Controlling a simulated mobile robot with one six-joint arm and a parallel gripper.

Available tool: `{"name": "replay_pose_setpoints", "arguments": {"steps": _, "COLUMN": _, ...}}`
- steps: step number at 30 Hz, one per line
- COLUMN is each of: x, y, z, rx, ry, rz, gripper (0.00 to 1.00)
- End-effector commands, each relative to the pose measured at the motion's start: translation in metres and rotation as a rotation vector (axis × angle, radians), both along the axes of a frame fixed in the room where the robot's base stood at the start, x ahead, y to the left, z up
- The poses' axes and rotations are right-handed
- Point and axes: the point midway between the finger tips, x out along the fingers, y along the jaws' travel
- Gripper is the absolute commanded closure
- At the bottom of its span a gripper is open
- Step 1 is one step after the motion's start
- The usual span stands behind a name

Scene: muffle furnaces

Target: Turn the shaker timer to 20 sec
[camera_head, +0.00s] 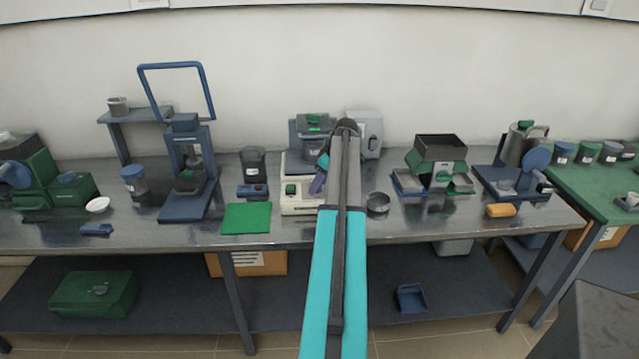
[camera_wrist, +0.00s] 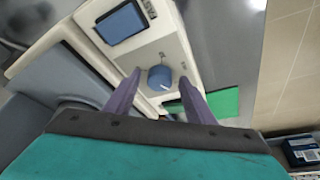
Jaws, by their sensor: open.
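The shaker (camera_head: 300,208) stands on the steel bench in the head view, with a cream base, and my arm hides its right part. In the wrist view its cream front panel (camera_wrist: 146,52) carries a blue timer knob (camera_wrist: 160,77) with a pale pointer mark and a blue screen (camera_wrist: 122,22). The printed marks around the knob are too small to read. My gripper (camera_head: 318,182) is at the shaker's front. Its purple fingers are open, one on each side of the knob in the wrist view, with gaps visible. I cannot tell how far the fingertips are from the panel.
A green mat (camera_head: 246,218) lies left of the shaker. A small metal dish (camera_head: 378,204) stands right of my arm. A sieve-like device (camera_head: 437,165) stands further right, and a blue press (camera_head: 188,175) on the left. The bench's front edge is close to my arm.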

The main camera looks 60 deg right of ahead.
Motion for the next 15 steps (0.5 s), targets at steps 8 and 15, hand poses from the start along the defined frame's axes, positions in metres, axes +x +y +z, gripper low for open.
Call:
{"name": "replay_pose_setpoints", "arguments": {"steps": 8, "x": -0.0001, "y": -0.0001, "z": -0.0006, "rx": 0.000, "ry": 0.000, "rz": 0.000, "gripper": 0.52}}
{"name": "replay_pose_setpoints", "arguments": {"steps": 15, "x": -0.0004, "y": -0.0002, "z": -0.0005, "rx": 0.000, "ry": 0.000, "rz": -0.001, "gripper": 0.92}}
